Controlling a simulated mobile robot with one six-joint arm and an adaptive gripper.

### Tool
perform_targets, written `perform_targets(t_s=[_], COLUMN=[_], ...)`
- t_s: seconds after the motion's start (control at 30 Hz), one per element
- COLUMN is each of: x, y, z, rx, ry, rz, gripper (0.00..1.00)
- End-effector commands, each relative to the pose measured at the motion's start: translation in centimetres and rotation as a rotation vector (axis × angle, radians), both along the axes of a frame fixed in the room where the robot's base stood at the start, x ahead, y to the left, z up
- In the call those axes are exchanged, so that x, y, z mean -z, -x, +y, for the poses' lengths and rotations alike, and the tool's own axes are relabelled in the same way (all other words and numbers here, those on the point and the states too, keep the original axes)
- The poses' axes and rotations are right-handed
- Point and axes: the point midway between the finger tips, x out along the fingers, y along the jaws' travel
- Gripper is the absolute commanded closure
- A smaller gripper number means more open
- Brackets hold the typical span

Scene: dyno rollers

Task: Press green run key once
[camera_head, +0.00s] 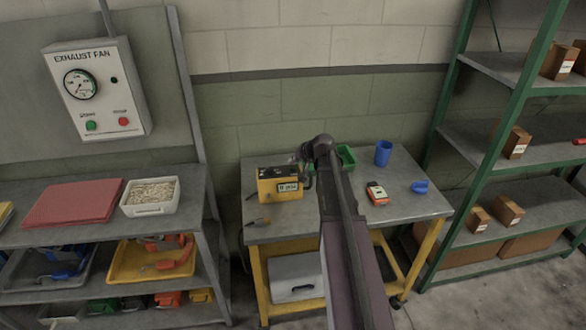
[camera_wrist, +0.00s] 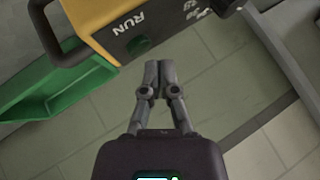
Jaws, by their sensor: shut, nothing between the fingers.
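A yellow box with a dark top (camera_head: 280,184) stands on the small grey table. My gripper (camera_wrist: 158,64) is shut and empty. Its fingertips appear just below and right of the key in the wrist view, near the box's edge; I cannot tell the exact gap. In the head view my gripper (camera_head: 303,156) is small and dark by the box's top right, partly hidden by my arm. The key is not visible there.
A green bin (camera_head: 346,156), blue cup (camera_head: 383,153), orange-and-white device (camera_head: 376,193) and small blue item (camera_head: 420,186) are on the table (camera_head: 330,222). The bin also shows in the wrist view (camera_wrist: 60,95). An exhaust fan panel (camera_head: 97,88) with green and red buttons stands left.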

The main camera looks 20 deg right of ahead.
Motion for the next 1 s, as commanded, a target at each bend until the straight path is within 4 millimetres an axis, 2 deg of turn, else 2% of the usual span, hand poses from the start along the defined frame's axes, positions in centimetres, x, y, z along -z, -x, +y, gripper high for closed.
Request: perform_targets(t_s=[1.0], x=[0.84], y=[0.02], z=[-0.04], rx=[0.000], ry=[0.000], rz=[0.000], gripper=[1.00])
